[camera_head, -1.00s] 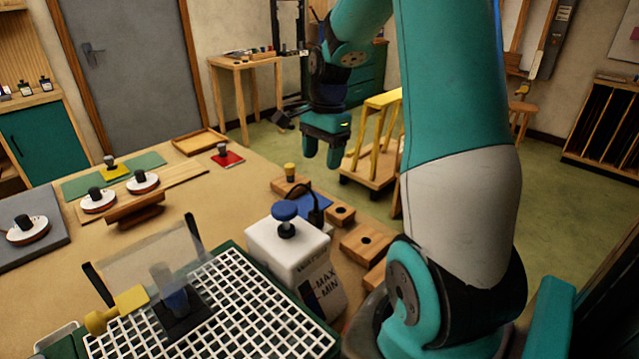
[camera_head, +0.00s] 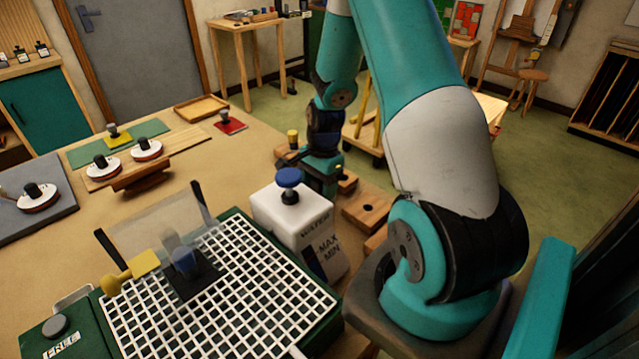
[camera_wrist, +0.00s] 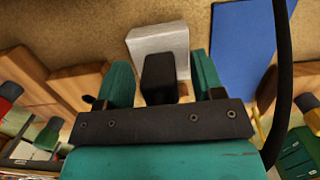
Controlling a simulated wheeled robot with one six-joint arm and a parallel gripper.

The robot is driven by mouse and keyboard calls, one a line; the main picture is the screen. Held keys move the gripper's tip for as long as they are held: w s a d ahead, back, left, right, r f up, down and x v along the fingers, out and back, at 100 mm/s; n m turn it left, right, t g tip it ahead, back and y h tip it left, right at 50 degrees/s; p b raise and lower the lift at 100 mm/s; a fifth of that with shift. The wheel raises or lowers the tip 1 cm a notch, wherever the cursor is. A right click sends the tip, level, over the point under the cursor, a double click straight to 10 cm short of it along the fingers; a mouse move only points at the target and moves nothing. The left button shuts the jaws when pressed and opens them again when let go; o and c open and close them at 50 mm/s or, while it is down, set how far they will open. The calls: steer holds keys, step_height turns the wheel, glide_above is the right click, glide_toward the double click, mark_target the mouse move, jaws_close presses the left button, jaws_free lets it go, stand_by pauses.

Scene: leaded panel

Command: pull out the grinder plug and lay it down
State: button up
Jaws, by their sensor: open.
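In the wrist view, the black plug (camera_wrist: 159,76) sits against a pale grey-white block (camera_wrist: 158,40), which looks like its socket. My gripper (camera_wrist: 163,82) is open, with one teal finger on each side of the plug. I cannot tell whether either finger touches it. A black cable (camera_wrist: 282,70) curves down the right side. In the head view, my gripper (camera_head: 322,176) points down just behind the white water tank (camera_head: 293,215), and the plug is hidden there. The grinder (camera_head: 225,285) has a green body and a white grid top.
A blue mat (camera_wrist: 235,50) lies right of the socket in the wrist view. Wooden blocks with holes (camera_head: 372,208) stand beside the tank. The tank's blue knob (camera_head: 289,178) rises close to my gripper. The tan table (camera_head: 232,165) has bare room behind the grinder.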

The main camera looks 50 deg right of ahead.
steer(key=shift+f, duration=0.1)
steer(key=c, duration=1.1)
steer(key=shift+o, duration=0.2)
steer(key=shift+r+p, duration=0.9)
steer(key=shift+r, duration=0.1)
steer(key=shift+r+p, duration=0.5)
steer(key=shift+r, duration=0.05)
stand_by(0.5)
